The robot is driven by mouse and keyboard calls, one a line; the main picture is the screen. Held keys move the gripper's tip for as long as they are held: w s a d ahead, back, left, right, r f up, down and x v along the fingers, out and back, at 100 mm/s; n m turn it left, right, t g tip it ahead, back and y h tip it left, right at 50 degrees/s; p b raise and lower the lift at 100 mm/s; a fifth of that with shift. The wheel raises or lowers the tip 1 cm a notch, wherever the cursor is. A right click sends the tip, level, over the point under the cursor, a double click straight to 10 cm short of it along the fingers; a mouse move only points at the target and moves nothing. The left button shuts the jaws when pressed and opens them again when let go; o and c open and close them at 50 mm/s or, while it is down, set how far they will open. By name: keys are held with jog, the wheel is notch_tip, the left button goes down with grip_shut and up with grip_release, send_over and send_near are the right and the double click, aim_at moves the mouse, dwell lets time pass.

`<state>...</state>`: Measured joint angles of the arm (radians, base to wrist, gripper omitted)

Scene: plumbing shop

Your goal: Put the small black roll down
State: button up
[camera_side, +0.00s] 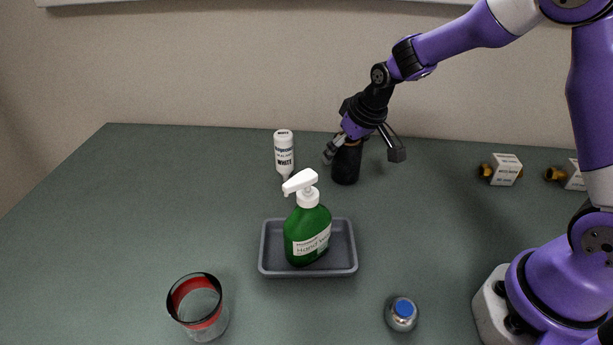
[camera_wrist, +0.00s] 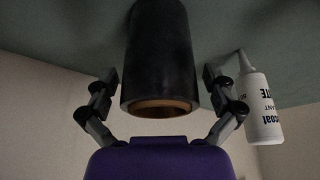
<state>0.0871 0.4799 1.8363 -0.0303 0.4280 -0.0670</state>
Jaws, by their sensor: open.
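The small black roll (camera_side: 346,165) stands upright on the dark green table near the back, behind and to the right of the green soap bottle. In the wrist view the roll (camera_wrist: 160,55) is in the middle, its brown hollow end towards my gripper. My gripper (camera_side: 363,153) is above the roll with its jaws spread wide. In the wrist view my gripper (camera_wrist: 159,76) has one finger on either side of the roll, with a gap visible on each side. Part of the roll's top is hidden by my gripper in the side view.
A white bottle (camera_side: 284,152) stands close left of the roll. A green soap bottle (camera_side: 308,232) sits in a grey tray (camera_side: 282,272). A glass (camera_side: 204,322), a blue-capped jar (camera_side: 402,316) and boxed brass fittings (camera_side: 503,170) stand elsewhere. The table's left side is clear.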

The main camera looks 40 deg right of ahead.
jog(key=v, duration=1.2)
jog(key=s+a+r+t, duration=0.1)
jog(key=s+a+r, duration=0.1)
jog(key=s, duration=1.3)
jog(key=shift+s+a, duration=0.2)
jog(key=shift+a, duration=0.2)
